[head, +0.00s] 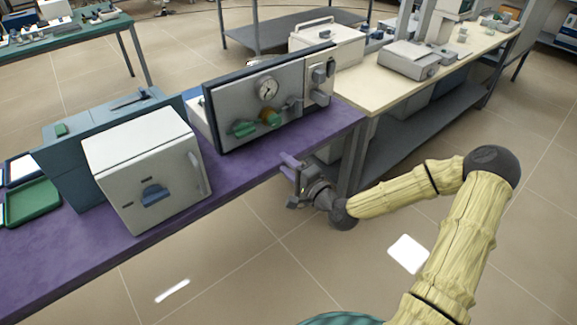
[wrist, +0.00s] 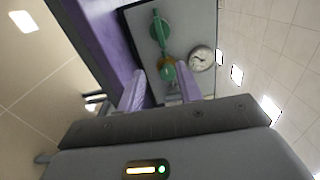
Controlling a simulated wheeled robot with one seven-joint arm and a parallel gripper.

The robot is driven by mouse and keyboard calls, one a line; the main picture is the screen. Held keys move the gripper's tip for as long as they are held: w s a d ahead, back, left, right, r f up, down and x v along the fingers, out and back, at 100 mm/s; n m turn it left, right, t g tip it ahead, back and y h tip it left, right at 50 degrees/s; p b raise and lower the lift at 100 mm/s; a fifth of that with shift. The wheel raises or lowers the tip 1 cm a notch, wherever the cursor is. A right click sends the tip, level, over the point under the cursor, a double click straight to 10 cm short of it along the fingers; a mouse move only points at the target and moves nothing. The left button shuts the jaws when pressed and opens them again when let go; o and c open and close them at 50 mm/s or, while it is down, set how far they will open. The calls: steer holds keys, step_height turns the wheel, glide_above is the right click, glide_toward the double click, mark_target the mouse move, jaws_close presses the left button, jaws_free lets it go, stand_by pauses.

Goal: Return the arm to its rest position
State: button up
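My arm reaches in from the right in the head view, bent at a dark elbow joint. My gripper (head: 289,163) is beside the front edge of the purple bench (head: 245,188), in front of the grey gauge panel (head: 262,98). In the wrist view its two pale purple fingers stand apart, and I see nothing held between my gripper's fingertips (wrist: 161,78). Beyond them the panel shows a green handle (wrist: 159,30), an orange-and-green valve and a round gauge (wrist: 201,59).
A white box furnace (head: 148,165) with a blue handle stands on the bench, left of the panel. A green tray (head: 33,203) is at far left. A cream-topped table (head: 385,88) with instruments stands behind right. The floor in front of the bench is open.

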steer(key=shift+a, duration=0.1)
steer(key=s+f+n+g+h, duration=0.4)
steer(key=s+f+n+g, duration=0.4)
steer(key=f, duration=0.1)
steer(key=s+d+r+n+g+h, duration=0.2)
steer(key=s+d+h, duration=0.1)
steer(key=s+d, duration=0.15)
steer(key=s+d+r+n+g+h, duration=0.1)
steer(key=s+d+r+h, duration=0.15)
steer(key=s+r, duration=0.2)
steer(key=s+d+r+g+h, duration=0.1)
steer(key=s+d+r, duration=0.2)
steer(key=s+r, duration=0.15)
steer(key=w+r+p+v, duration=0.1)
steer(key=w+p+v, duration=0.2)
steer(key=p+v, duration=1.3)
steer(key=shift+d, duration=0.3)
steer(key=shift+f+y, duration=0.15)
steer(key=shift+y, duration=0.1)
